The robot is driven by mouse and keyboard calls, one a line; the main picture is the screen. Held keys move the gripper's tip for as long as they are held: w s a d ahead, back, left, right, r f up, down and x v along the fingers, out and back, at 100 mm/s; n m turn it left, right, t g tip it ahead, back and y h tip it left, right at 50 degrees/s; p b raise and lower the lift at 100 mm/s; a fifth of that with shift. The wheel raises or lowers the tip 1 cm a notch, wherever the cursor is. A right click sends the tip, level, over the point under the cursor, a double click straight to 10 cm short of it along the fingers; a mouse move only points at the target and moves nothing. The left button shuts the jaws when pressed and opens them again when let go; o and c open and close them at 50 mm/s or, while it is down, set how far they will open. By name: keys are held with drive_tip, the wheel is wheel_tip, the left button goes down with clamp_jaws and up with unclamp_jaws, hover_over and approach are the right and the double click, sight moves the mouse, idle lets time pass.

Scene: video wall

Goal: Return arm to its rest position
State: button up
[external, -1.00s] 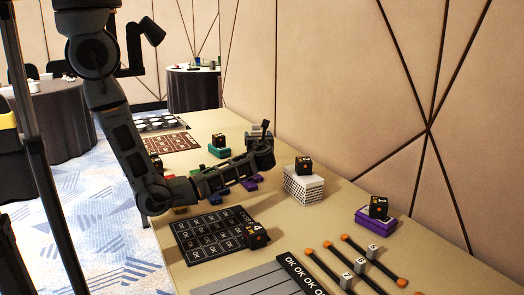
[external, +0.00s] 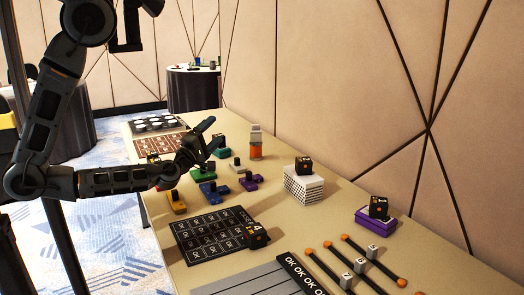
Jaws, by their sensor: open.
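My gripper (external: 207,133) is open and empty, raised over the left part of the long table (external: 326,225). Its fingers point up and to the right. My forearm reaches in from the left, roughly level, with the elbow out past the table's left edge. An orange bottle-like item with a pale top (external: 255,143) stands on the table to the right of my gripper, apart from it.
A black grid mat (external: 200,232) with a black cube (external: 257,238) lies nearer. A white box (external: 303,188) and a purple box (external: 375,222), each with a dark cube on top, stand along the wall side. Rods (external: 327,268) lie at the front right. Open air is above the table.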

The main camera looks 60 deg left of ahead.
drive_tip(key=s+d+r+m+g+h+p, duration=0.2)
drive_tip(key=s+d+r+m+h+p, duration=0.1)
drive_tip(key=s+m, duration=0.6)
drive_tip(key=s+d+r+m+g+h+p, duration=0.2)
drive_tip(key=s+d+r+m+h, duration=0.3)
drive_tip(key=s+m, duration=0.5)
drive_tip(key=d+m+h+p, duration=0.1)
drive_tip(key=m+h, duration=0.1)
drive_tip(key=m, duration=0.1)
drive_tip(key=shift+d+m, duration=0.3)
drive_tip(key=shift+d, duration=0.05)
drive_tip(key=shift+r, duration=0.1)
